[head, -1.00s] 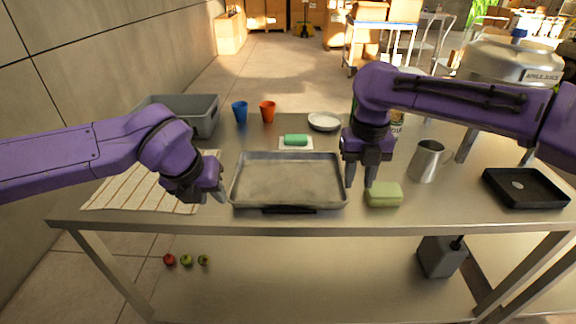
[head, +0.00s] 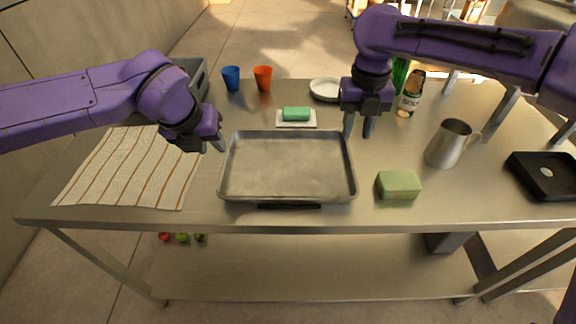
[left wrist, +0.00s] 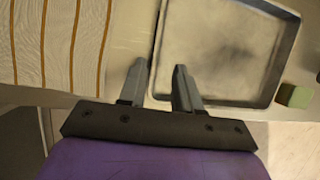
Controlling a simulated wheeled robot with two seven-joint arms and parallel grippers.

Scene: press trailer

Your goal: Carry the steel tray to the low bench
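The steel tray (head: 288,193) lies flat and empty on the steel table, near its front edge. My left gripper (head: 213,148) is open beside the tray's left rim. In the left wrist view its two fingers (left wrist: 160,75) are apart, with the left rim of the tray (left wrist: 222,50) showing between them; I cannot tell whether they touch it. My right gripper (head: 358,130) is open and empty at the tray's far right corner, apparently above the table. I cannot make out a low bench.
A striped cloth (head: 135,165) lies left of the tray, and a green sponge (head: 398,185) right of it. A green item on a white dish (head: 296,114) sits behind. A metal pitcher (head: 449,143) and black tray (head: 545,175) stand right. Cups and a bottle are further back.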

